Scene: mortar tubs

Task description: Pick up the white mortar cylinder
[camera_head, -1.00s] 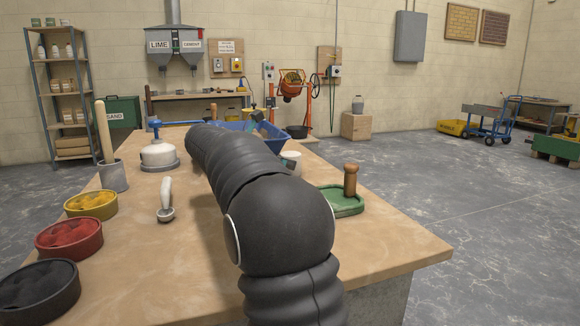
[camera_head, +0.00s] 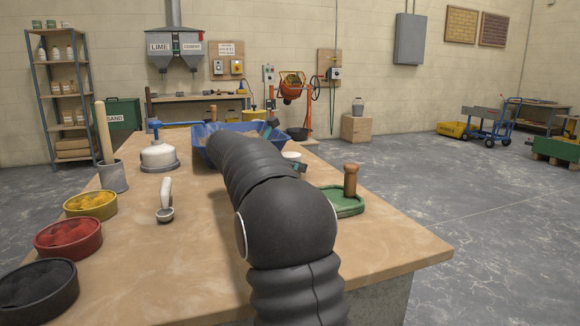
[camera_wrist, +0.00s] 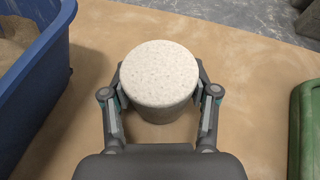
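The white mortar cylinder (camera_wrist: 160,74) stands upright in the wrist view, with a pale speckled round top and a shaded side. My gripper (camera_wrist: 160,98) has one finger on each side of it. The fingers are spread about as wide as the cylinder and lie very close to its sides; I cannot tell if they touch. The cylinder's lower far side is hidden. In the head view only a small white part of the cylinder (camera_head: 291,156) shows beyond my arm, and my gripper is mostly hidden there.
A blue tub (camera_wrist: 38,75) stands close on the left in the wrist view. A green tray (camera_head: 346,201) with a wooden-handled tool lies to the right. The bench (camera_head: 210,250) also holds colour bowls, a scoop (camera_head: 165,200) and a white lidded pot (camera_head: 158,156).

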